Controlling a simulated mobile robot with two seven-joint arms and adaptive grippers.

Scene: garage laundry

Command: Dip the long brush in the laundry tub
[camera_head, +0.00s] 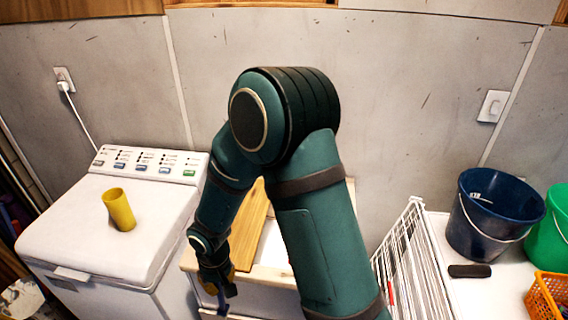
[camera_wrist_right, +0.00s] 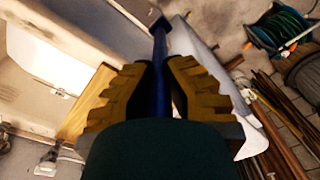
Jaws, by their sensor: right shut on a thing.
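My right gripper (camera_head: 217,284) reaches down in front of the wooden board in the head view. It is shut on the long brush (camera_head: 223,302), of which only a short blue piece shows there. In the right wrist view the brush's dark blue handle (camera_wrist_right: 160,48) runs between the yellow ridged fingers of the gripper (camera_wrist_right: 158,72). The pale laundry tub (camera_head: 273,272) is behind and right of the gripper, partly hidden by my arm. A pale basin (camera_wrist_right: 50,60) shows at the left of the wrist view. The bristles are not clearly seen. My left gripper is not in view.
A wooden board (camera_head: 250,232) lies on the tub. A white washing machine (camera_head: 95,225) with a yellow cup (camera_head: 119,210) stands left. A wire rack (camera_head: 405,262), a dark blue bucket (camera_head: 490,225), a green bucket (camera_head: 550,230) and an orange basket (camera_head: 548,298) are right.

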